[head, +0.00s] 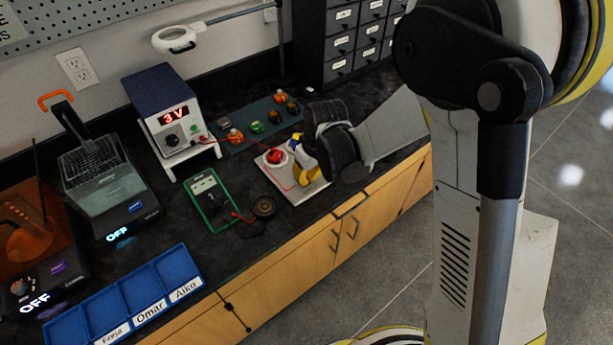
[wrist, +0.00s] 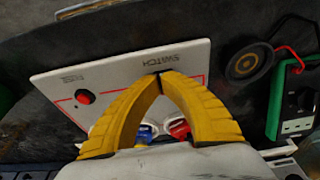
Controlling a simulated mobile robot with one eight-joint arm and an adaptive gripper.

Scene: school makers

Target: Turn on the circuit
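A white circuit board (head: 290,192) with a printed red line lies near the front edge of the dark worktop. In the wrist view the board (wrist: 125,62) bears the upside-down word SWITCH (wrist: 143,62) and a small red part (wrist: 86,97). My gripper (head: 301,178) is over the board. In the wrist view its yellow fingers (wrist: 160,76) meet at the tips beside the SWITCH label. A blue part (wrist: 146,132) and a red part (wrist: 180,130) show between the fingers, nearer the palm. The fingers hide the switch; I cannot tell whether the tips touch it.
A power supply (head: 172,112) reading 3 V stands behind the board. A green multimeter (head: 209,202) and a round black speaker (head: 264,206) lie left of it. A mat (head: 246,113) with small components lies behind. A blue tray (head: 130,292) is at front left.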

